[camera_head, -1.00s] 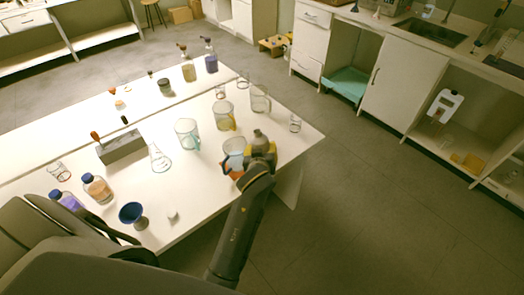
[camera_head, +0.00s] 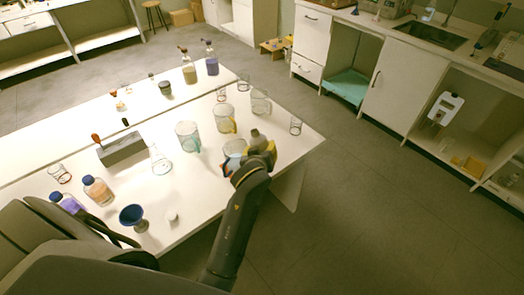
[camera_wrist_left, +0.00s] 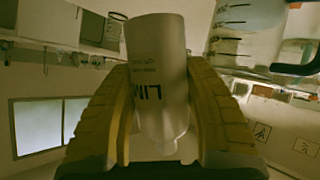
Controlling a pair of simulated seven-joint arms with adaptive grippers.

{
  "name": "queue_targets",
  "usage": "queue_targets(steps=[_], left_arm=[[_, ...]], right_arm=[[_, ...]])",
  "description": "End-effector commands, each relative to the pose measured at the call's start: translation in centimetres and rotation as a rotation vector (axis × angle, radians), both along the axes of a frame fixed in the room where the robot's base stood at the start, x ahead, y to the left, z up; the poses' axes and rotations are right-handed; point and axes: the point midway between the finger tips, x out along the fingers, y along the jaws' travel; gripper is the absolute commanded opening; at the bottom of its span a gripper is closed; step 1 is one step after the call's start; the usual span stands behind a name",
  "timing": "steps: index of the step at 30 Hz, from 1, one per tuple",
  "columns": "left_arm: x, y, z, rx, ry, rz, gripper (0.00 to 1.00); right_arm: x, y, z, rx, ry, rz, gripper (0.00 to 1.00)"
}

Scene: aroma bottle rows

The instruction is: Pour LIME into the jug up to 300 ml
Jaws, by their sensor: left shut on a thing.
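My left gripper (camera_head: 258,152) is shut on a pale bottle (camera_head: 257,136) at the right front part of the table. I cannot tell the liquid level in the jug or whether liquid flows. My right gripper is not in view.
A teal-handled jug (camera_head: 187,137), a yellow-handled jug (camera_head: 225,119) and another clear jug (camera_head: 260,102) stand close by. The table's right edge is near the gripper.

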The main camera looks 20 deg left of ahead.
Motion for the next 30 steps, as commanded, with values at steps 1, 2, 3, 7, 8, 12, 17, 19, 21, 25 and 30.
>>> queue_targets(steps=[1, 2, 3, 7, 8, 12, 17, 19, 21, 25, 30], left_arm=[[0.04, 0.04, 0.17, -0.005, -0.003, 0.000, 0.08], [0.03, 0.04, 0.21, -0.010, -0.004, 0.000, 0.08], [0.03, 0.04, 0.25, -0.015, -0.004, -0.001, 0.08], [0.02, 0.09, 0.42, -0.029, -0.004, 0.000, 0.08], [0.01, 0.10, 0.47, -0.034, -0.005, 0.000, 0.08], [0.02, 0.27, 0.57, -0.078, -0.009, 0.000, 0.08], [0.01, 0.46, 0.55, -0.152, -0.012, 0.000, 0.08], [0.01, 0.55, 0.56, -0.186, -0.014, 0.000, 0.08], [0.01, 0.51, 0.62, -0.201, -0.014, -0.001, 0.08], [0.01, 0.60, 0.77, -0.215, -0.015, 0.000, 0.08], [0.01, 0.66, 0.99, -0.237, -0.016, 0.000, 0.08]], right_arm=[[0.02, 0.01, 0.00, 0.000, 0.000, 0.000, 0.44], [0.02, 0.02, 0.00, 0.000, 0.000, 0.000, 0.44], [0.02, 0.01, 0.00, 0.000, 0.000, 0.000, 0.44], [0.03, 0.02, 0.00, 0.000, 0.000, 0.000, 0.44], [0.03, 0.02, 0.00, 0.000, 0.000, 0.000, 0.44], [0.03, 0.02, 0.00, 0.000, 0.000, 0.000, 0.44], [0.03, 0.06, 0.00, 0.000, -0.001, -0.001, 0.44], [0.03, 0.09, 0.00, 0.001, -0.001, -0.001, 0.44], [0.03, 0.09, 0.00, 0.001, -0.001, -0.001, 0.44], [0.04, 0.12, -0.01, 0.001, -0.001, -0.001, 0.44], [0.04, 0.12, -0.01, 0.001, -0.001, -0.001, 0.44]])
